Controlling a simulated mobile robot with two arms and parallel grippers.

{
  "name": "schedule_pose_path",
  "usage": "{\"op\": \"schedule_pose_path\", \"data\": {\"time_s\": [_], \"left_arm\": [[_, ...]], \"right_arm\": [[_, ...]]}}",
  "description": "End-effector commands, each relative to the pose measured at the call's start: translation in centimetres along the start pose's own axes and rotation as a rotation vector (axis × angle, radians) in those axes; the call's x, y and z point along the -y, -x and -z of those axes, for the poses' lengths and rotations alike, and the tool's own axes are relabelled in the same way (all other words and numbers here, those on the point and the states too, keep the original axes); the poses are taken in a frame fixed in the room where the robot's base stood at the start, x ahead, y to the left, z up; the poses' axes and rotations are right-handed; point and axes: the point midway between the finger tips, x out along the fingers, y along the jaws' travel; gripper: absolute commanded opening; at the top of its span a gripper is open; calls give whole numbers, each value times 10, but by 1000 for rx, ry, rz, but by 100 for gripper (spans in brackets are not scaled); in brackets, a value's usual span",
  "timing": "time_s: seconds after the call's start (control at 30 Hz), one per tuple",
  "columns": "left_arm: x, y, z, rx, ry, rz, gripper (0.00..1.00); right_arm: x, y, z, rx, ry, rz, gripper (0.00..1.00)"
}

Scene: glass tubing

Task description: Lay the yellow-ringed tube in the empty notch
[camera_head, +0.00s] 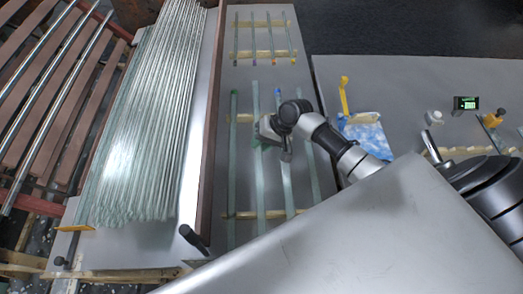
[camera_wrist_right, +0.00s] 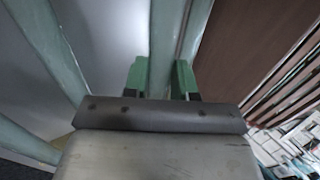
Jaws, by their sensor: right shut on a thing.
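My right gripper (camera_head: 258,143) is over the lower rack of long glass tubes, reaching in from the right. In the right wrist view its green fingers (camera_wrist_right: 160,78) are on both sides of a pale glass tube (camera_wrist_right: 163,45), shut on it. In the head view this appears to be the second tube from the left (camera_head: 261,185); the gripper hides part of it. A yellow ring cannot be made out on it. The tubes cross pale wooden rails (camera_head: 272,213); an empty notch cannot be made out. My left gripper is not in view.
A rack of short tubes with coloured ends (camera_head: 271,40) lies behind. A large bundle of glass tubes (camera_head: 150,110) lies to the left, past a brown raised edge (camera_head: 211,120). A blue-and-white cloth-like patch (camera_head: 366,137) and a small green display (camera_head: 466,103) are at right.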

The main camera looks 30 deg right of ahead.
Motion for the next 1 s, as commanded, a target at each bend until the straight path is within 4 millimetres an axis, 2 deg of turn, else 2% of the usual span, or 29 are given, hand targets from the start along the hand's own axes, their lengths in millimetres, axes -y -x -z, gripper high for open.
{"op": "schedule_pose_path", "data": {"time_s": [0.03,0.17,0.47,0.97,1.0], "left_arm": [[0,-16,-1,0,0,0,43],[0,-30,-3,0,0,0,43],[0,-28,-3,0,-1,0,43],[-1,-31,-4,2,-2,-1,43],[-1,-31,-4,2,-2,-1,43]], "right_arm": [[-9,-12,0,0,0,0,2],[-15,-22,0,0,0,0,2],[-14,-19,0,0,0,0,2],[-20,-29,0,-1,0,0,2],[-21,-30,0,0,0,-1,30]]}}
